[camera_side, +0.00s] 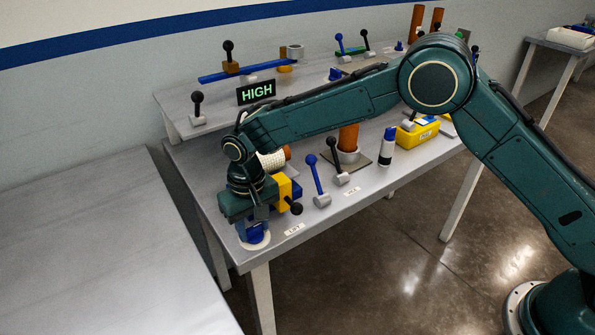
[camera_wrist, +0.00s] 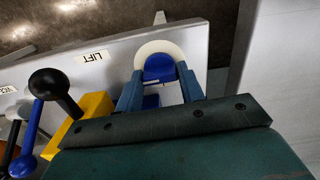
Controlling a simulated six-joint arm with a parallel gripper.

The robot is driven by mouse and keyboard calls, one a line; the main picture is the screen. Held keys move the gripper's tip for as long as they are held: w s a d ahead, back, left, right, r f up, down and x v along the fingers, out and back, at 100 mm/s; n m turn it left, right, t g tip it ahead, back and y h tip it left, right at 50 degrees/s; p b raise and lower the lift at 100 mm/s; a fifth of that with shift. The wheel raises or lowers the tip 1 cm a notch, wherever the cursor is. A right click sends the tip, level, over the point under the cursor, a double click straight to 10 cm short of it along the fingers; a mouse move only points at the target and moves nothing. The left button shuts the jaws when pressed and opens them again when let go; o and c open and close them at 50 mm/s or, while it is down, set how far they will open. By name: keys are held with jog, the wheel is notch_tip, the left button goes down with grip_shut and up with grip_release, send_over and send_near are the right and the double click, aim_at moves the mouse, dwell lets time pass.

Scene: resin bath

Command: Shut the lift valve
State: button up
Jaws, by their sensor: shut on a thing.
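My gripper (camera_side: 254,236) points down at the front left corner of the bench. In the wrist view its two blue-grey fingers (camera_wrist: 160,92) stand on either side of a blue knob (camera_wrist: 158,68) above a round white disc (camera_wrist: 152,50), and are shut on the knob. The knob and disc (camera_side: 262,245) are partly hidden by my gripper in the side view. A LIFT label (camera_side: 294,229) lies beside the disc. A yellow block (camera_side: 284,188) with a black ball-ended lever (camera_side: 295,208) stands close by. I cannot tell from the label alone which piece is the lift valve.
A blue-handled lever (camera_side: 316,178) and a black-handled lever (camera_side: 335,162) stand to the right. A HIGH display (camera_side: 256,92) stands behind. The left table (camera_side: 100,250) is bare.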

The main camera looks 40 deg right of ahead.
aim_at(253, 227)
jog(key=shift+n, duration=0.3)
jog(key=n, duration=0.3)
jog(key=shift+n, duration=0.3)
jog(key=n, duration=1.3)
jog(key=shift+r+n, duration=0.1)
jog(key=shift+n, duration=0.2)
jog(key=o, duration=1)
notch_tip(253, 227, up, 14)
